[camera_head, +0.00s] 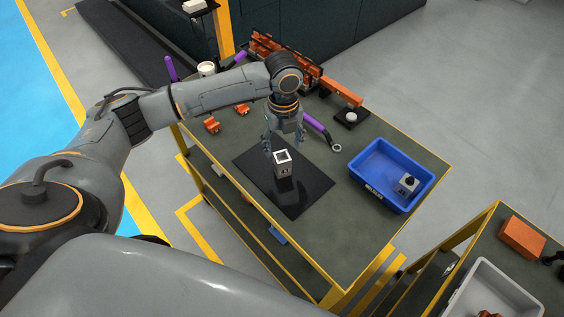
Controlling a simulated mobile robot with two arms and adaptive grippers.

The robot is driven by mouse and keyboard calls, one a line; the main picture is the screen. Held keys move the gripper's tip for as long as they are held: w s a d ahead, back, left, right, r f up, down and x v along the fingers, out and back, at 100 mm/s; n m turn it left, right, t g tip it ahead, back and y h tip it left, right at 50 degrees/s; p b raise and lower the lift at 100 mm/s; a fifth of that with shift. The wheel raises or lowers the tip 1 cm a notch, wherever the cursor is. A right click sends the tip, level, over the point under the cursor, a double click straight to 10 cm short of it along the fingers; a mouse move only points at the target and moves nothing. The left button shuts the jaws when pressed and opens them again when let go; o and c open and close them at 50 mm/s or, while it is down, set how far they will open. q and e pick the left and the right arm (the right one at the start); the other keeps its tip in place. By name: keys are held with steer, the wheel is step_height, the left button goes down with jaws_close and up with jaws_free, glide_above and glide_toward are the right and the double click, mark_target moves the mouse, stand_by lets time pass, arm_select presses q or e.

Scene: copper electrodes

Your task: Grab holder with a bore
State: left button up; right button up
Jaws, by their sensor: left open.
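A small grey block-shaped holder (282,170) with a square light top and a dark opening in it stands upright on a black mat (312,188) on the cart. My left gripper (282,152) comes down from above, just behind the holder. Its fingers are open, spread on either side near the holder's top. I cannot tell whether they touch it. Another grey block with a dark round part (406,184) sits inside the blue bin (365,178) at the right. My right gripper is not in view.
Purple-handled tools (316,125), copper-coloured parts (211,125) and a white cup (206,69) lie around the cart top (385,130). A second cart with a grey bin (470,290) and an orange block (521,237) stands at lower right.

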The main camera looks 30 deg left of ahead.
mark_target(282, 158)
arm_select(q)
steer(key=f, duration=0.1)
steer(key=f+p, duration=0.1)
steer(key=f, duration=0.1)
steer(key=f+p, duration=0.1)
steer(key=shift+s+f, duration=0.25)
steer(key=shift+f, duration=0.6)
steer(key=shift+c, duration=0.2)
jaws_close()
